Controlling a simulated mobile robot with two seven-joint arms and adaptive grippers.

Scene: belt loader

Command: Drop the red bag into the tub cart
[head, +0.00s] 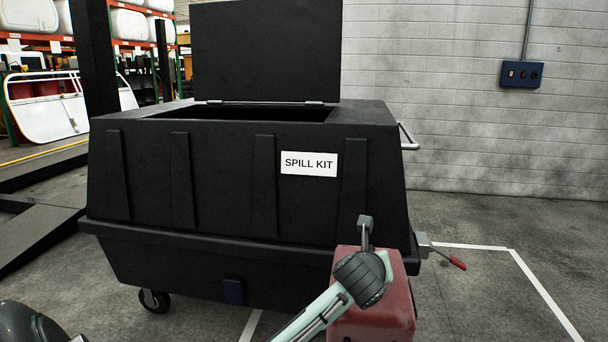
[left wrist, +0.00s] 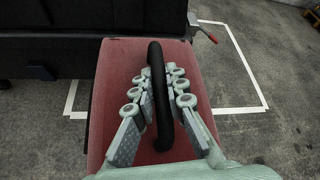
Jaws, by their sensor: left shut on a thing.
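The black tub cart (head: 220,215) with a "SPILL KIT" label stands ahead in the head view. Its lid (head: 265,50) is raised upright, and the opening shows at the top. The red bag (head: 392,318) is in front of the cart's right end, below the rim. My left gripper (head: 362,280) is at the bag. In the left wrist view, my left gripper (left wrist: 160,88) is shut on the black handle (left wrist: 157,75) of the red bag (left wrist: 122,72). The cart's inside is mostly hidden. My right gripper is not in view.
A red-tipped lever (head: 457,263) and a metal push handle (head: 408,137) stick out at the cart's right end. A block wall (head: 480,110) stands behind. A dark ramp (head: 45,215) lies at the left. The floor at right is clear.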

